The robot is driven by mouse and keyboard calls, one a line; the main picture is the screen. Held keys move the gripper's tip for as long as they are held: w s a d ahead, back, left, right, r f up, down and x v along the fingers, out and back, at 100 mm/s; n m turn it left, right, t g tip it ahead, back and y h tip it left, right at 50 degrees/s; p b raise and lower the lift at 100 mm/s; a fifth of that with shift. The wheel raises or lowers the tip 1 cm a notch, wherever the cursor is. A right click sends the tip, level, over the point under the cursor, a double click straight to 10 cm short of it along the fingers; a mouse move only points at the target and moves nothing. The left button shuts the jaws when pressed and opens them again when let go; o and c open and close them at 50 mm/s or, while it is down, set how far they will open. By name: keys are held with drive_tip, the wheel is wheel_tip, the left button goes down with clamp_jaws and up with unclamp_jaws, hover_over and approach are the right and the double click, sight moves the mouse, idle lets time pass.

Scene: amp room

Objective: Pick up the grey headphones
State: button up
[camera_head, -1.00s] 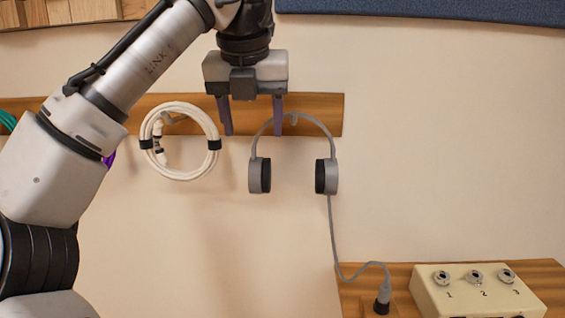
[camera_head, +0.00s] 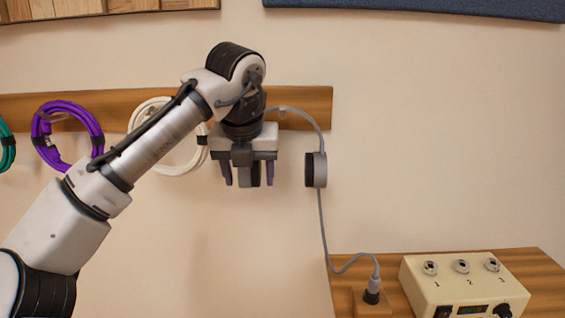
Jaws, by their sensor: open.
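The grey headphones (camera_head: 319,170) hang by their headband from a hook on a wooden rail. The right ear cup, its black pad and the right part of the headband show clearly. My gripper (camera_head: 249,181) points down and is open. It overlaps the left side of the headphones and hides the left part of the headband. The lower part of the left ear cup shows between the two purple-grey fingers in this view. I cannot tell whether the fingers touch it or how far in front of it they are.
A grey cable runs from the right cup to a plug (camera_head: 373,288) on a wooden shelf beside a cream box (camera_head: 456,288). White (camera_head: 181,170), purple (camera_head: 68,102) and green coiled cables hang to the left. Bare wall lies right of the headphones.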

drive_tip(key=shift+f, duration=0.25)
drive_tip(key=c, duration=1.2)
drive_tip(key=shift+r, duration=0.15)
